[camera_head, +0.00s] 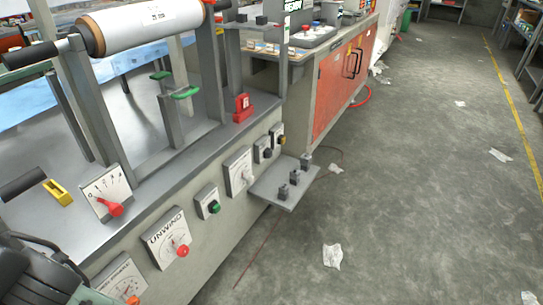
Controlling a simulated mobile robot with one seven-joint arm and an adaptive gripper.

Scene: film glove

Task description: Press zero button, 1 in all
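The machine's front panel (215,245) carries several labelled controls, and I cannot read "zero" on any of them. A green round button (213,206) sits on a small white plate near the middle. To its left is a dial plate marked UNWIND with a red knob (182,251). A dark grey part with cables at the lower left corner seems to be my arm. My gripper's fingers are not in view.
A film roll (145,25) lies above the metal worktop. A red lever (113,208) stands on a scale plate at the worktop's edge. A grey shelf (287,186) with several small switches juts out from the panel. The floor at right is open, with scattered paper scraps.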

